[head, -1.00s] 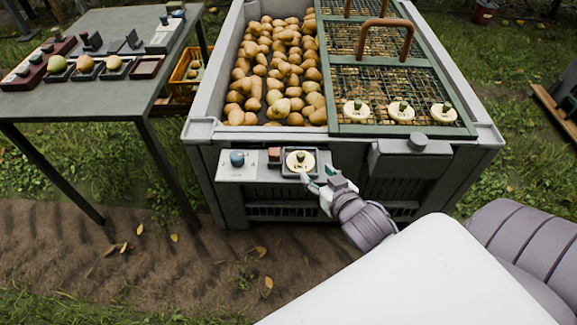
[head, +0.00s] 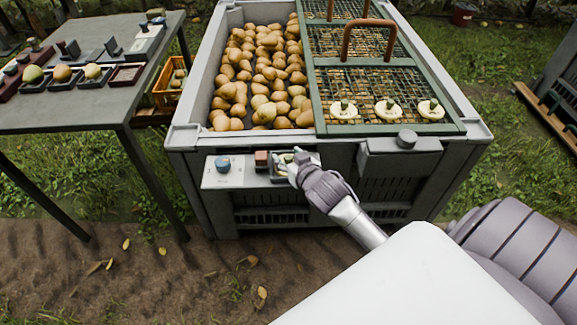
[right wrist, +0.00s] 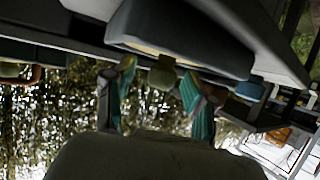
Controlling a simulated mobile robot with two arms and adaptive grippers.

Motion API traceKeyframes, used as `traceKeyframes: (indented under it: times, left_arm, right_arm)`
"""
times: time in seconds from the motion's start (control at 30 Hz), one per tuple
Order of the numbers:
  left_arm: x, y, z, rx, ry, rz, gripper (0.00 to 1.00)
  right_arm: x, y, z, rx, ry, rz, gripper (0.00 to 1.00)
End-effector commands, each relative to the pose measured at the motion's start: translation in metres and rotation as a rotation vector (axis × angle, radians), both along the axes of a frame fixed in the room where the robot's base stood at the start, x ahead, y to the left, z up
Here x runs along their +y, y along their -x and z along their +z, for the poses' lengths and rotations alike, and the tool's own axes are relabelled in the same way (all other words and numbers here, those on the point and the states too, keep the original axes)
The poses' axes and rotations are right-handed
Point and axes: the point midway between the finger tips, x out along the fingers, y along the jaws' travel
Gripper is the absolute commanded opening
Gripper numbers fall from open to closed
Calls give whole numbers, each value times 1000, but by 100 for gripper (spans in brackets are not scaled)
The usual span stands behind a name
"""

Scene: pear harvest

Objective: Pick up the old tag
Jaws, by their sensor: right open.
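The old tag, a pale round disc with a dark green knob, lies in a small dark tray (head: 282,178) on the front of the big grey bin. In the head view my right gripper (head: 284,164) covers most of it. In the right wrist view the tag's knob (right wrist: 162,75) shows between the two teal-padded fingertips of my right gripper (right wrist: 158,92). The fingers are apart, one on each side of the knob; I cannot tell whether either touches it. My left gripper is not in view.
A white plate with a blue knob (head: 222,164) and a reddish-brown block (head: 262,160) sit left of the tray. Three pale tags (head: 388,109) lie on the mesh lid above. The bin (head: 185,137) holds many pears. A grey table (head: 60,113) stands left.

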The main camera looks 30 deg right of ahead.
Motion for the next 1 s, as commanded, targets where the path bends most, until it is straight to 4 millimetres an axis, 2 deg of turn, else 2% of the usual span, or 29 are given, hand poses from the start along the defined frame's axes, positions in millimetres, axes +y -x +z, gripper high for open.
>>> traceKeyframes:
  times: [0.17,0.2,0.5,0.93,1.0]
  left_arm:
    - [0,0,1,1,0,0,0]
    - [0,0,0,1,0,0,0]
    - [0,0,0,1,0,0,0]
    - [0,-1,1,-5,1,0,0]
    - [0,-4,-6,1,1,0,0]
  right_arm:
    - [0,0,0,1,-1,1,55]
    - [0,0,0,0,0,1,52]
    - [0,0,0,0,0,1,2]
    - [0,0,5,-1,0,1,0]
    - [1,0,10,-2,-1,1,0]
